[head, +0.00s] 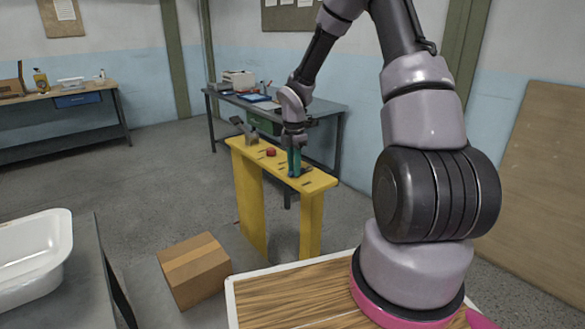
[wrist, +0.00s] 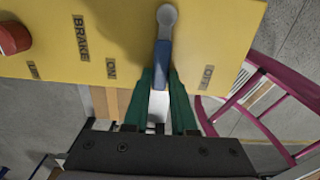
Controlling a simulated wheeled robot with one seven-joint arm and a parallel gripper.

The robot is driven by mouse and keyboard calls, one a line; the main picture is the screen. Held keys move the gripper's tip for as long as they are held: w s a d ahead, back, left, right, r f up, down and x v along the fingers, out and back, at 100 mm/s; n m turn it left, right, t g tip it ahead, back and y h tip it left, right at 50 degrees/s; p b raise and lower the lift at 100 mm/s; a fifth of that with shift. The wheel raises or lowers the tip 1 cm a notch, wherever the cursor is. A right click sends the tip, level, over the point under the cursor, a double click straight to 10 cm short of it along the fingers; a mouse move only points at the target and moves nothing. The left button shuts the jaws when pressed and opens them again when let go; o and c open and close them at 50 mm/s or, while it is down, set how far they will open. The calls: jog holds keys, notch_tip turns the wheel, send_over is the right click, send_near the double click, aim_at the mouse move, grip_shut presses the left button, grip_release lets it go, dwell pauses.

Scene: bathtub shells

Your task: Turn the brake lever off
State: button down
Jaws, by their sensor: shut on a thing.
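The brake lever (wrist: 163,50) has a blue shaft and a rounded grey end. It shows in the wrist view against a yellow panel (wrist: 120,22), between the ON label (wrist: 111,68) on the left and the OFF label (wrist: 207,77) on the right. The BRAKE label (wrist: 81,38) is further left. My gripper (wrist: 163,74) has its green fingers shut on the lever, one on each side. In the head view my gripper (head: 294,164) is at the right part of the yellow stand (head: 249,195), where the lever is mostly hidden.
A red button (wrist: 14,37) sits left of the labels, and another lever (head: 238,122) stands at the stand's left end. A cardboard box (head: 195,270) lies on the floor before the stand. A workbench (head: 325,108) stands behind it. A white tub shell (head: 35,245) is at left.

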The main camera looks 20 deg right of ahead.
jog(key=c, duration=0.7)
grip_release()
notch_tip(320, 180, up, 11)
jog(key=shift+f, duration=0.1)
